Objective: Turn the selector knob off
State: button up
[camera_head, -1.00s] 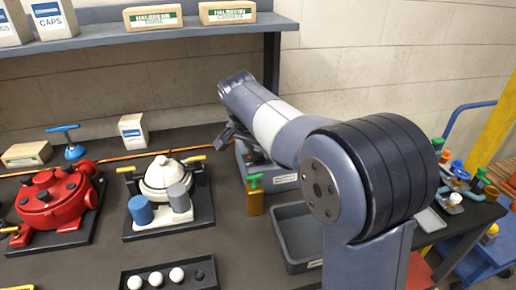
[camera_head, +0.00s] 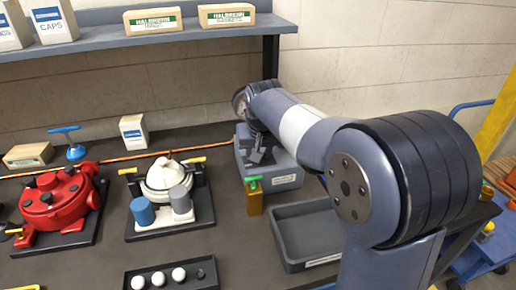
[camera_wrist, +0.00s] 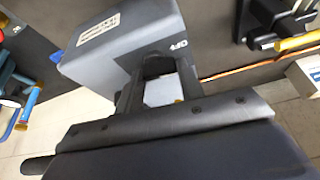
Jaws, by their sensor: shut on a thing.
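The grey control box (camera_head: 283,168) with a white label stands at the back of the bench, and it fills the upper middle of the wrist view (camera_wrist: 110,45). My gripper (camera_head: 259,157) is at the box's upper left part, pointing down. In the wrist view my gripper (camera_wrist: 158,66) has its two fingers closed on a dark part at the box face, which looks like the selector knob (camera_wrist: 157,63). The letters OFF show beside it on the box. The fingers hide most of the knob, so its setting cannot be read.
An empty grey tray (camera_head: 283,252) is in front right. The white motor (camera_head: 167,178) and red motor (camera_head: 55,200) stand left. A shelf (camera_head: 100,46) runs above.

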jog(key=shift+r+n, duration=0.1)
jog(key=shift+n, duration=0.4)
jog(key=shift+y, duration=0.3)
jog(key=o, duration=1)
jog(key=v, duration=1)
jog(key=shift+s+r, duration=0.2)
jog(key=shift+r, duration=0.15)
